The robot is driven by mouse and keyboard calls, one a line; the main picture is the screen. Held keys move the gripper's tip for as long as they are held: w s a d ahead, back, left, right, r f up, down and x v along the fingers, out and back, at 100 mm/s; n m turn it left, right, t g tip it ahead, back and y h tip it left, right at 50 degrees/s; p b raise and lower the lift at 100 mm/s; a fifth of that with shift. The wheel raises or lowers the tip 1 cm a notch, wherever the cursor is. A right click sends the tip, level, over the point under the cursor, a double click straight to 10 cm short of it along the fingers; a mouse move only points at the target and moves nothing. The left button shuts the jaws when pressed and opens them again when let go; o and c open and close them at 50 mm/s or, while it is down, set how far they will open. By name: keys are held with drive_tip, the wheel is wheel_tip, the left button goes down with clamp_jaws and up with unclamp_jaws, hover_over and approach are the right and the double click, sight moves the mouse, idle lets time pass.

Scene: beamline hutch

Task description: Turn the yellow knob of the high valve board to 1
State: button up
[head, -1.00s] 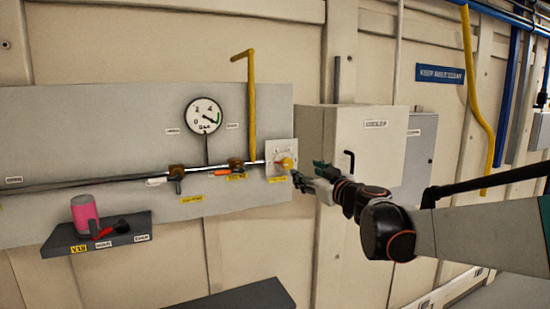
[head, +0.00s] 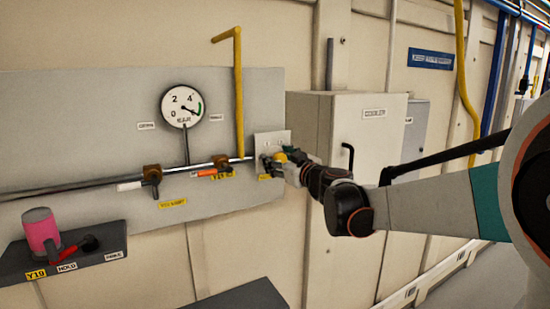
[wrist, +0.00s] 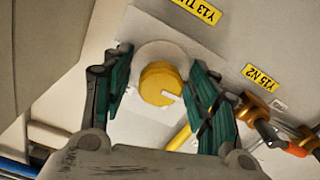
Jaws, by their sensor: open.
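The yellow knob (wrist: 160,84) sits on a pale plate (wrist: 148,24) on the grey valve board (head: 110,95). In the wrist view it lies between the two green-padded fingers of my gripper (wrist: 160,90), with a gap on each side. In the head view my gripper (head: 278,163) is at the plate and covers most of the knob. The gripper is open. The numbers on the dial plate cannot be read.
A yellow pipe (head: 239,95) rises just left of the plate. A round gauge (head: 182,105) and a pipe with valves (head: 152,175) are farther left. A white cabinet (head: 345,140) stands close on the right. A shelf (head: 100,250) with a pink cylinder (head: 41,230) is lower left.

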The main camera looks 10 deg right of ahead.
drive_tip(key=shift+s, duration=0.2)
drive_tip(key=c, duration=1.1)
drive_tip(key=shift+m, duration=0.4)
drive_tip(key=m+b, duration=0.3)
drive_tip(key=m, duration=0.2)
drive_tip(key=shift+w+d+m, duration=0.1)
drive_tip(key=shift+m, duration=0.2)
drive_tip(key=m+b, duration=0.1)
drive_tip(key=m, duration=0.4)
drive_tip(key=shift+m, duration=0.3)
drive_tip(key=o, duration=1.1)
drive_tip(key=shift+d, duration=0.1)
